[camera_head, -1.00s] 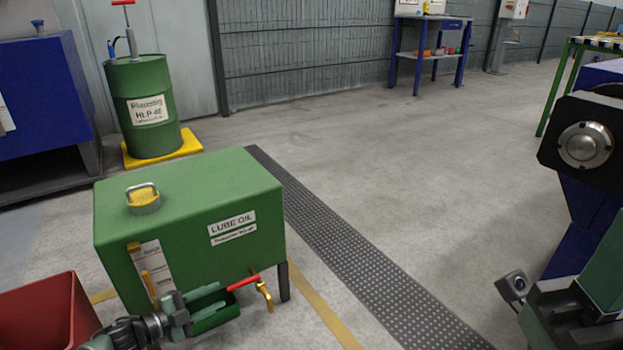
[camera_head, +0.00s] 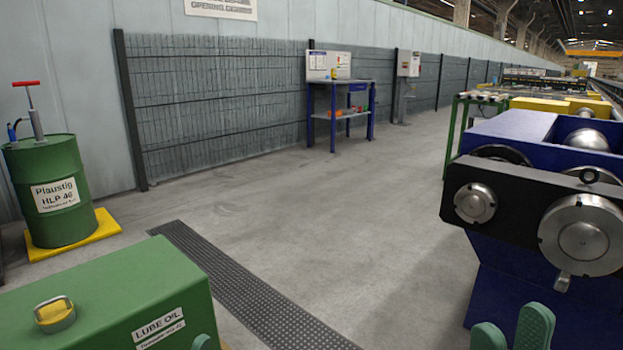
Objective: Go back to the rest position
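My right gripper (camera_head: 511,332) shows at the bottom right as two green fingertips with a gap between them. It is open and nothing shows between the tips. It appears in front of the blue machine (camera_head: 485,295). Of my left gripper, only a small green tip (camera_head: 203,342) shows at the bottom edge, in front of the green lube oil tank (camera_head: 120,285). Its other finger and anything it may hold are out of view.
A green oil drum (camera_head: 52,205) with a hand pump stands on a yellow base (camera_head: 105,224) at left. Rollers (camera_head: 583,235) jut from the machine at right. A blue workbench (camera_head: 340,90) stands by the far wall. The floor between is clear.

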